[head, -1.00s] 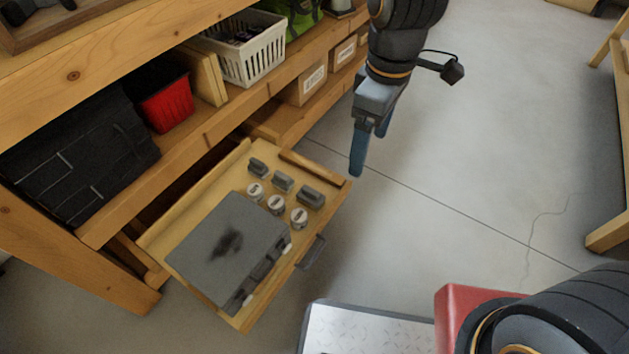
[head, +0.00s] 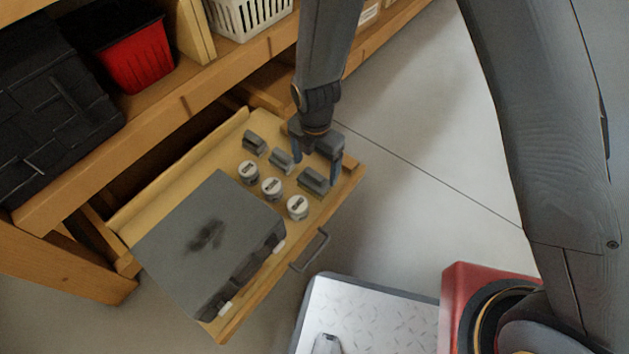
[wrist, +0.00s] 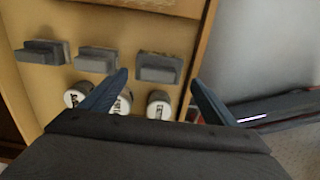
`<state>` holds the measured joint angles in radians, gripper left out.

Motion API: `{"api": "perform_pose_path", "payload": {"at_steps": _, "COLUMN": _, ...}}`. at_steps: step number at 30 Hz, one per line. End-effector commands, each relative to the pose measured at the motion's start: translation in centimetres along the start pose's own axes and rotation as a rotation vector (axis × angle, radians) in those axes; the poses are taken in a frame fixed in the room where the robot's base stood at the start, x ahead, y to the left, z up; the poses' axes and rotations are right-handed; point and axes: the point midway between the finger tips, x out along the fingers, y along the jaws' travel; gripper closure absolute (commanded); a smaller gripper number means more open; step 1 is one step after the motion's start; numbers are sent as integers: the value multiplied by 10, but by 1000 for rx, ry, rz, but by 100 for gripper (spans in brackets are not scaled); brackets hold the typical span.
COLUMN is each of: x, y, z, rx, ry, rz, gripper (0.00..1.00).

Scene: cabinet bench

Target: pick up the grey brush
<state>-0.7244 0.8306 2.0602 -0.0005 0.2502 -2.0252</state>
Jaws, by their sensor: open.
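Several small grey block-like brushes lie in a row in the open wooden drawer. The right-hand grey brush (head: 313,181) is closest to my gripper (head: 317,170). The middle one (head: 281,160) and the left one (head: 254,143) lie further up the row. My gripper is open and empty, pointing down over the right-hand brush. In the wrist view, that brush (wrist: 160,68) shows between and just beyond the two blue fingertips (wrist: 158,80). I cannot tell how high the fingers are above it.
White-lidded jars (head: 271,188) stand close beside the brushes. A large grey case (head: 205,245) fills the near part of the drawer (head: 183,172). The shelf with a red bin (head: 133,50) overhangs the back. Open floor (head: 425,135) lies to the right.

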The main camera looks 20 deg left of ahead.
Motion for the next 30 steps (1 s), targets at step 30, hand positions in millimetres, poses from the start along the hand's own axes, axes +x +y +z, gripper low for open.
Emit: {"api": "perform_pose_path", "payload": {"at_steps": 30, "x": 59, "y": 5, "z": -2, "rx": 1, "ry": -1, "rz": 0, "gripper": 49}}
